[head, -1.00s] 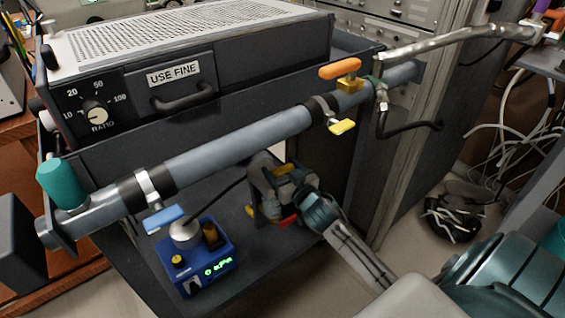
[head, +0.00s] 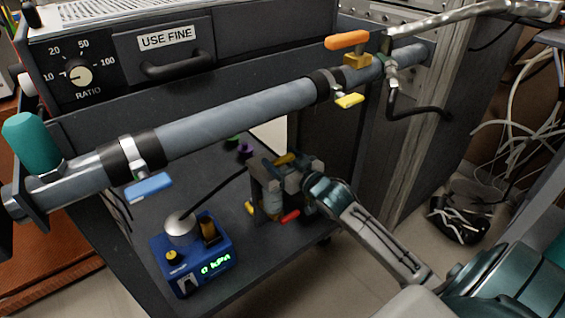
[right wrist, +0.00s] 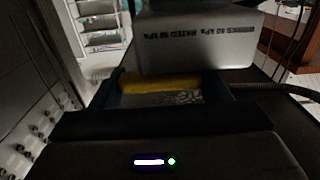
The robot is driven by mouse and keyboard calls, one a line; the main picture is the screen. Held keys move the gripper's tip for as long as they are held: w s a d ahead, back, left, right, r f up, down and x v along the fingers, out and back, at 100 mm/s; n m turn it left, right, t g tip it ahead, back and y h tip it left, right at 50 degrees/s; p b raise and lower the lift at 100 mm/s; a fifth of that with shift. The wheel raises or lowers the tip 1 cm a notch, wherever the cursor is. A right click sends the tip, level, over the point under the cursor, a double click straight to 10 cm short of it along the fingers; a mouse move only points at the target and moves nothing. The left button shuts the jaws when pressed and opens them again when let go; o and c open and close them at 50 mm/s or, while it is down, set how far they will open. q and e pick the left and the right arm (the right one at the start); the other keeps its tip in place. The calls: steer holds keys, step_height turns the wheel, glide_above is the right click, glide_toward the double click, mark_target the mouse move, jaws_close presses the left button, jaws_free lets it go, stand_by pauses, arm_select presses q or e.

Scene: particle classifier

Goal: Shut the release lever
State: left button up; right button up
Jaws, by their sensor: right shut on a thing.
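My right gripper (head: 284,172) reaches in from the right, low under the pipe, above the shelf. It is shut on a yellow bar (head: 287,158), which also lies between the fingers in the right wrist view (right wrist: 160,83). A red tab (head: 290,216) and a small yellow tab (head: 250,208) show just below the gripper. I cannot tell which part is the release lever. The pipe carries an orange lever (head: 347,40), a yellow lever (head: 349,100) and a blue lever (head: 148,187); the gripper is apart from them. My left gripper is not in view.
The grey pipe (head: 240,108) crosses above the gripper, with a teal cylinder (head: 31,142) at its left end. A blue gauge box (head: 195,258) stands on the shelf, left of the gripper. A grey labelled block (right wrist: 198,50) is close beyond the yellow bar.

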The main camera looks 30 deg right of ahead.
steer(key=shift+r, duration=0.1)
steer(key=o, duration=1)
steer(key=shift+s, duration=0.1)
